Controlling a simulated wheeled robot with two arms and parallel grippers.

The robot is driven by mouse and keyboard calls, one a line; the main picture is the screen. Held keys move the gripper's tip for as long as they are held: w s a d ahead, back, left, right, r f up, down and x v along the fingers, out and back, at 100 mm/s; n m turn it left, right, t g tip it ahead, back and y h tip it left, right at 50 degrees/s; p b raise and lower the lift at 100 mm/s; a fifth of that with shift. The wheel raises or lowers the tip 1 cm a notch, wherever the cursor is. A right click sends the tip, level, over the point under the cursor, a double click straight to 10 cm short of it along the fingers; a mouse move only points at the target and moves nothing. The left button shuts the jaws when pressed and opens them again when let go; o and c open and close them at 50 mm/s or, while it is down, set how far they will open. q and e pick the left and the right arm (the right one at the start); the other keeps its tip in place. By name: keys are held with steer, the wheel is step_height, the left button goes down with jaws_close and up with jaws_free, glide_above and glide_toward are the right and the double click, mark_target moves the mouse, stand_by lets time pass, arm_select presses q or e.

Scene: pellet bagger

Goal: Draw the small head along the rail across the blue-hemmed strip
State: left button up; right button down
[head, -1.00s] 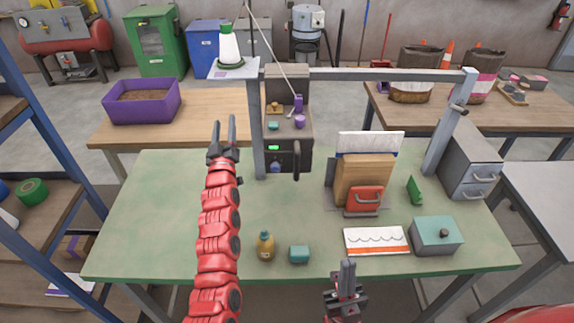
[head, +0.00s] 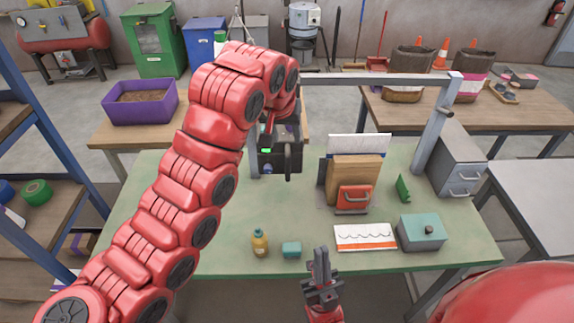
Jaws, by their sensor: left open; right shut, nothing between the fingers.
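The small dark head (head: 267,162) with a green light and a dark front handle (head: 288,157) sits at the left end of the grey rail (head: 380,77). The white strip (head: 358,140), with a thin blue edge, stands upright behind a brown bag (head: 352,174) to the right of the head. My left gripper (head: 269,125) is open, mostly hidden by my own raised red arm, just above the head; I cannot tell if they touch. The arm also hides the head's upper part. My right gripper (head: 321,254) is shut and empty at the table's front edge.
On the green table (head: 215,235) are an orange-hemmed white sheet (head: 365,238), a teal-topped box (head: 421,232), an amber bottle (head: 260,243) and a small teal block (head: 291,249). A red clamp (head: 354,198) is before the bag. A grey post (head: 434,130) holds the rail's right end.

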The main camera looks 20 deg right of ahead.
arm_select(q)
steer(key=s, duration=0.1)
glide_above(288, 168)
steer(key=s, duration=0.1)
steer(key=shift+y, duration=0.4)
steer(key=f, duration=0.8)
steer(key=shift+s+a+f, duration=0.1)
steer(key=shift+s+a, duration=0.1)
steer(key=shift+a, duration=0.15)
steer(key=p+x, duration=0.3)
steer(key=x, duration=0.3)
steer(key=shift+w+f+p, duration=0.15)
steer(key=shift+f+p, duration=0.1)
steer(key=shift+p, duration=0.05)
steer(key=shift+p+x, duration=0.3)
steer(key=shift+x, duration=0.7)
steer(key=shift+c, duration=0.3)
jaws_close()
